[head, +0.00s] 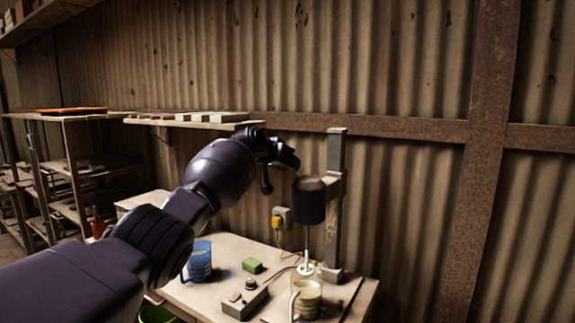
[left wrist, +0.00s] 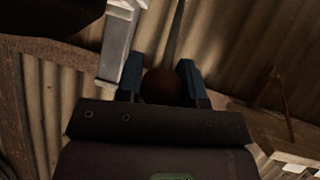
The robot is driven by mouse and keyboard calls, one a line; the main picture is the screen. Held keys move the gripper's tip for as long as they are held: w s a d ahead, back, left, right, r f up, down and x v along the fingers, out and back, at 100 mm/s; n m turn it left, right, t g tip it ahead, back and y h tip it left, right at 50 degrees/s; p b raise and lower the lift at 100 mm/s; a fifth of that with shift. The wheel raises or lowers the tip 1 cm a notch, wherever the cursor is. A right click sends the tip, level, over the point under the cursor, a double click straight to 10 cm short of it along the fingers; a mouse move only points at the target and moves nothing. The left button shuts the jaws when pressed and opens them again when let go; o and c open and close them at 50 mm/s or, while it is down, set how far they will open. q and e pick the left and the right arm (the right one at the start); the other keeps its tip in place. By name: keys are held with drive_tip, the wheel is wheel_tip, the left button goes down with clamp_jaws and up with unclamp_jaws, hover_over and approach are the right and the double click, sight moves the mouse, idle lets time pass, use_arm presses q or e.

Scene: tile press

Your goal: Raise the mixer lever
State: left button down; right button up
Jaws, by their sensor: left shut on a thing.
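The mixer has a dark cylindrical motor head (head: 309,200) on a grey upright post (head: 336,155). Its stirring rod hangs down toward a clear jug (head: 307,298) on the table. My left gripper (head: 287,158) is up beside the post, above and left of the motor head. In the left wrist view its two blue fingers (left wrist: 161,82) are shut around a reddish-brown ball knob (left wrist: 163,86), the end of the mixer lever. A thin lever rod (left wrist: 176,32) runs away from the knob. In the head view the lever and knob are hidden by my gripper. My right gripper is not in view.
The table (head: 226,252) holds a blue jug (head: 200,262), a green block (head: 252,265) and a control box (head: 245,298) with a knob. A yellow plug (head: 276,222) sits at the wall. A shelf (head: 215,124) with grey tiles lies behind my arm.

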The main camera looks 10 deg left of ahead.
use_arm(q)
drive_tip(key=shift+d+r, duration=0.15)
drive_tip(key=shift+d, duration=0.05)
drive_tip(key=c, duration=0.8)
unclamp_jaws()
drive_tip(key=shift+d, duration=0.15)
drive_tip(key=shift+a, duration=0.25)
drive_tip(key=shift+s+a+r, duration=0.25)
drive_tip(key=shift+s+a, duration=0.1)
drive_tip(key=shift+s, duration=0.2)
drive_tip(key=shift+v, duration=4.65)
